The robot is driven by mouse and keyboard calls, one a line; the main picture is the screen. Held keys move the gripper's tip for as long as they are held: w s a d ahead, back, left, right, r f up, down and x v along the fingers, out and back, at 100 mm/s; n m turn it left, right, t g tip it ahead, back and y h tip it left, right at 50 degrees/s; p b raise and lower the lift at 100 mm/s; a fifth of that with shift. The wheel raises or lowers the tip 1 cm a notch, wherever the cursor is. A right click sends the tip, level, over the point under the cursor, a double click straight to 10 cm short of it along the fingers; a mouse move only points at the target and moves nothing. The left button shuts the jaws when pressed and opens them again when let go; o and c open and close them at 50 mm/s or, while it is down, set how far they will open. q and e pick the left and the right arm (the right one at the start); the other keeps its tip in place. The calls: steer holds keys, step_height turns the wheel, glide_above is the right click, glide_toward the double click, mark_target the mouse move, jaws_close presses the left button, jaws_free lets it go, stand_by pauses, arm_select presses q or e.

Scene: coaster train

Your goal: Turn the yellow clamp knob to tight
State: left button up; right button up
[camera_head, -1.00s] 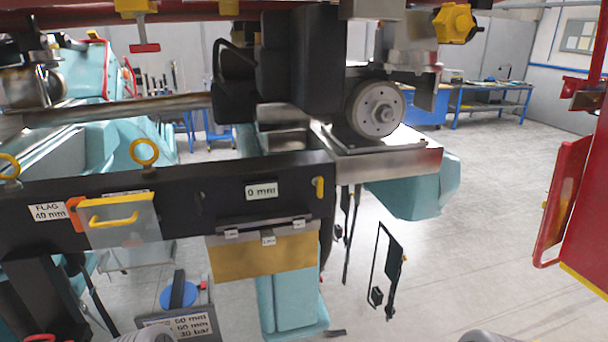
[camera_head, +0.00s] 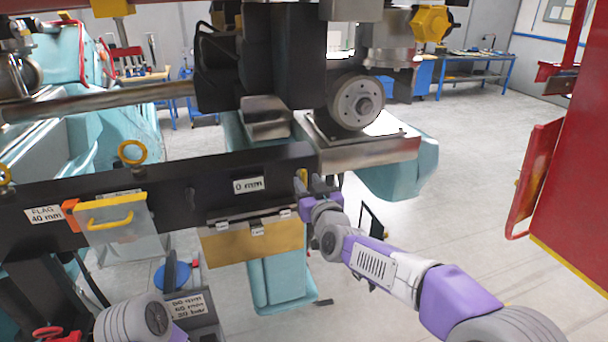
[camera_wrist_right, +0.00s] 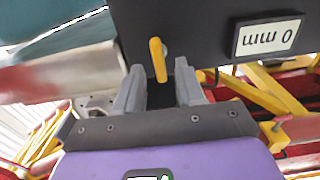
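A small yellow lever-like knob (camera_head: 301,180) sits on the right end of the black beam (camera_head: 90,185), beside the "0 mm" label. The right wrist view shows the same yellow knob (camera_wrist_right: 158,60) upright and undistorted, its lower end between my fingertips. My right gripper (camera_head: 320,186) is at the beam's end, just right of the knob. In the right wrist view my right gripper (camera_wrist_right: 158,72) is open, with a gap on both sides of the knob and no visible contact. My left forearm shows at the lower left; its gripper is not in view.
A yellow faceted knob (camera_head: 432,22) is high at the right on the machine. A brass-coloured plate (camera_head: 252,243) hangs below the beam. A "FLAG 40 mm" plate with yellow handle (camera_head: 112,217) is at left. A red panel (camera_head: 570,150) stands at right, with open floor before it.

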mark_target(305, 179)
steer(key=shift+p+x, duration=0.4)
steer(key=shift+x, duration=1.3)
steer(key=shift+c, duration=0.4)
jaws_close()
